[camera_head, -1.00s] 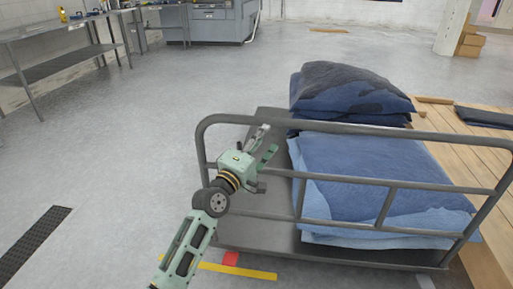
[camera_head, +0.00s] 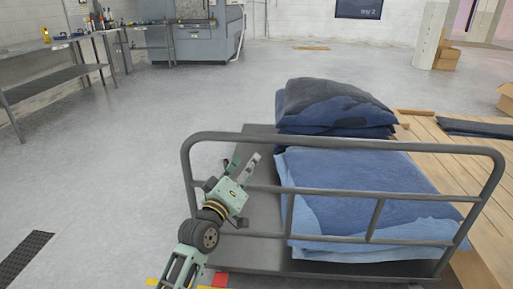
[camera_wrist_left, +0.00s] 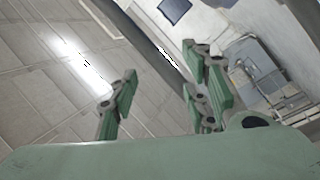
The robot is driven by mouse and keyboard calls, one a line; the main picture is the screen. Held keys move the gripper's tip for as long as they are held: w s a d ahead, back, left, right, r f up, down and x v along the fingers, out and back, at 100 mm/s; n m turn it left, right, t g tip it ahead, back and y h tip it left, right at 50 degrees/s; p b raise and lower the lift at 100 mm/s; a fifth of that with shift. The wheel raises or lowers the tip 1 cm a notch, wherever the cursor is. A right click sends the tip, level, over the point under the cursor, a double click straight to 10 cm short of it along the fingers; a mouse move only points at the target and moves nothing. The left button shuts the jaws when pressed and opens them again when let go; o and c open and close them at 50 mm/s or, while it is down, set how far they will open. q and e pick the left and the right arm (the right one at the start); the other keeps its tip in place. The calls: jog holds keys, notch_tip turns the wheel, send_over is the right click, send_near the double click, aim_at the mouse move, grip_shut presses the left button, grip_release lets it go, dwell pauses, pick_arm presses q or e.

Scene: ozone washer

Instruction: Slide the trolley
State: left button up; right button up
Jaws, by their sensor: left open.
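The trolley is a dark grey flatbed with a tubular handle frame (camera_head: 340,143) on its near side. It carries folded blue fabric (camera_head: 350,185) in front and a darker stack (camera_head: 328,105) behind. My left gripper (camera_head: 243,162) is open, near the frame's left end and just below its top rail in the head view. In the left wrist view, the open fingers (camera_wrist_left: 163,90) stand apart, and a grey bar (camera_wrist_left: 150,45) runs across beyond them toward the gap. I cannot tell whether they touch it. My right gripper is out of view.
A wooden platform (camera_head: 432,145) lies right of the trolley. A metal workbench (camera_head: 58,75) and a grey machine (camera_head: 205,38) stand at the back left. A floor grate (camera_head: 22,258) is at the lower left. The floor left of and behind the trolley is clear.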

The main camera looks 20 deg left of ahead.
aim_at(261, 142)
pick_arm(q)
jog(key=w+m+y+b, duration=0.1)
jog(key=m+y, duration=0.1)
jog(key=m, duration=0.6)
jog(key=w+d+r+m+y+b, duration=0.1)
jog(key=w+m+y, duration=0.1)
jog(key=m, duration=0.6)
jog(key=w+d+r+m+y+b, duration=0.1)
jog(key=w+m+y, duration=0.1)
jog(key=m, duration=0.5)
jog(key=shift+m+y, duration=0.3)
jog(key=shift+m, duration=0.1)
jog(key=x, duration=0.2)
jog(key=b+x, duration=0.1)
jog(key=x, duration=0.2)
jog(key=shift+w+a+f, duration=0.15)
jog(key=shift+f, duration=0.05)
jog(key=shift+x, duration=0.8)
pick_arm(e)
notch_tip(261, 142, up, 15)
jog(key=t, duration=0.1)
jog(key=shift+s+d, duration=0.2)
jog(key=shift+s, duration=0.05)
pick_arm(q)
grip_shut()
jog(key=shift+f, duration=0.1)
